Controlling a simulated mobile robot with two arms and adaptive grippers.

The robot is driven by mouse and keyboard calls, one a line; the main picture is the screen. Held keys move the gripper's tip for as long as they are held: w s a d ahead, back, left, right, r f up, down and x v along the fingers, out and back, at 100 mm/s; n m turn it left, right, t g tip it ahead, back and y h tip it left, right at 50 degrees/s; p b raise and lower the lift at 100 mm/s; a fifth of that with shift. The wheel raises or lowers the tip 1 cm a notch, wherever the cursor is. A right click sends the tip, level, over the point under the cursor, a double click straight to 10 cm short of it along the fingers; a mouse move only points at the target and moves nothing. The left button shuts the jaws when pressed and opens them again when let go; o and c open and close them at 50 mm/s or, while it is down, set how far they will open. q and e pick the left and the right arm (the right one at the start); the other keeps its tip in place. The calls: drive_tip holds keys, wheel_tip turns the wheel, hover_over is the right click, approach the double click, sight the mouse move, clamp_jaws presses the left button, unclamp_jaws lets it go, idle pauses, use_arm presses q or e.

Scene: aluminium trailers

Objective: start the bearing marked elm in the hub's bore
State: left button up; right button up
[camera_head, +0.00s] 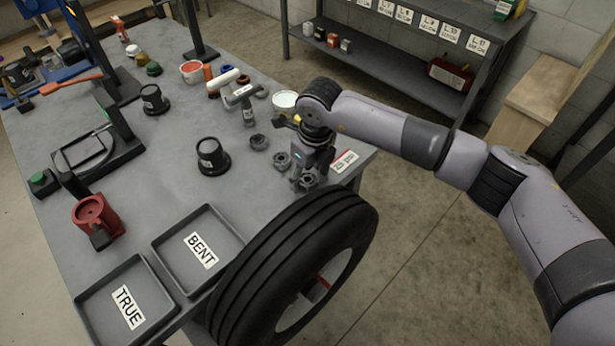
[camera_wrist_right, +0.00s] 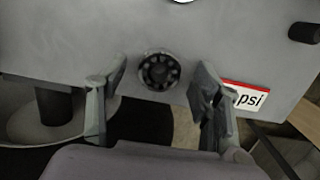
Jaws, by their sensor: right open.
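I cannot read an elm mark on any. My right gripper (camera_wrist_right: 157,82) is open and points down at the table. In the right wrist view a round bearing (camera_wrist_right: 158,70) with a ring of rollers shows between the spread fingers, with a gap on both sides. A black-tyred wheel (camera_head: 255,272) stands at the table's near edge; its hub's bore is not clearly visible. My left gripper is out of view.
A red-edged psi card (camera_wrist_right: 245,96) lies right of the gripper. Trays marked BENT (camera_head: 168,251) and TRUE (camera_head: 88,306) sit at the near left. A black cup-like part (camera_head: 212,157) stands left of the bearings. The table between is clear.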

drive_tip(key=shift+f, duration=0.4)
drive_tip(key=c, duration=1.2)
drive_tip(key=shift+c, duration=0.5)
drive_tip(key=shift+r, duration=0.15)
